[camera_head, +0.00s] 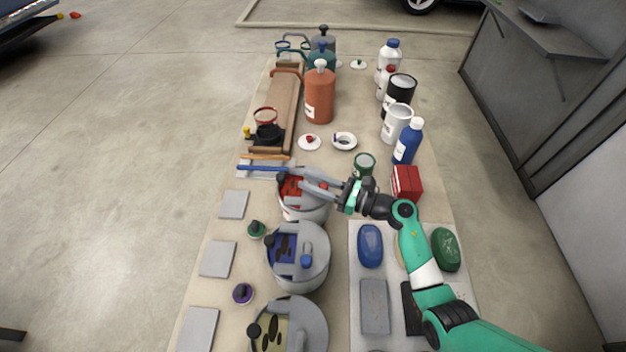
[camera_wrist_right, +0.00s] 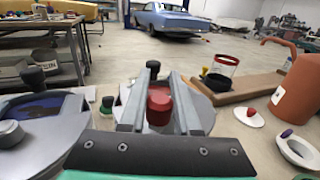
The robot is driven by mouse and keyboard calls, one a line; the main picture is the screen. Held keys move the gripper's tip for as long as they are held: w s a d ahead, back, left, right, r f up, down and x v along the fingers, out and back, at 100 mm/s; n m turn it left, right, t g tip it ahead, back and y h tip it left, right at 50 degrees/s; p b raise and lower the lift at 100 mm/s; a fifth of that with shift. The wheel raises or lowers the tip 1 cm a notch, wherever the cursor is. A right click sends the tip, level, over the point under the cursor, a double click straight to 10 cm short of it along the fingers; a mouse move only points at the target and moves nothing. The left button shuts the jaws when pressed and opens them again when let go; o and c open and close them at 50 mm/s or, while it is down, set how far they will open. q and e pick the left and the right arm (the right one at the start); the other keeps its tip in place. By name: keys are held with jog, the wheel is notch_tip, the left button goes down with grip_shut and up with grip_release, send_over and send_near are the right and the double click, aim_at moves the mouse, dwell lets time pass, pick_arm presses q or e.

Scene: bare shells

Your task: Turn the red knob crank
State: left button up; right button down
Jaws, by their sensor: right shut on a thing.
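The red knob (camera_wrist_right: 160,103) sits between the two grey fingers of my right gripper (camera_wrist_right: 160,118) in the right wrist view, on top of a round grey drum. In the head view the red knob (camera_head: 323,187) shows as a small red patch between the fingers, and the drum with a red inside (camera_head: 293,212) is partly covered by them. My right gripper (camera_head: 300,178) is shut on the red knob. A black knob (camera_wrist_right: 153,66) stands just beyond it in the wrist view. My left gripper is in neither view.
A matching blue drum (camera_head: 300,270) and a yellowish drum (camera_head: 310,325) stand nearer. A tray (camera_head: 355,300) with several pads lies under my right arm. A red box (camera_head: 406,184), a green can (camera_head: 364,165) and several bottles stand beyond. Flat grey plates (camera_head: 217,259) lie left.

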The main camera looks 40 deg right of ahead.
jog(key=m+h+p, duration=0.1)
jog(key=m+t+h+p, duration=0.1)
jog(key=h, duration=0.1)
jog(key=m+h+p, duration=0.1)
jog(key=h, duration=0.1)
jog(key=shift+w+a+r+p, duration=0.15)
jog(key=shift+w+a+p, duration=0.05)
jog(key=shift+a+p, duration=0.2)
jog(key=m+h+p, duration=0.1)
jog(key=m+h, duration=0.1)
jog(key=h, duration=0.1)
jog(key=shift+w, duration=0.2)
jog(key=shift+w+d+f+m+h+p, duration=0.1)
jog(key=shift+m+h+p, duration=0.2)
jog(key=shift+m+h, duration=0.3)
jog(key=shift+w+f+m+h+p, duration=0.1)
jog(key=shift+m+h+p, duration=0.25)
jog(key=shift+h, duration=0.45)
jog(key=shift+m+h, duration=0.25)
jog(key=shift+h, duration=0.05)
jog(key=c, duration=0.6)
grip_release()
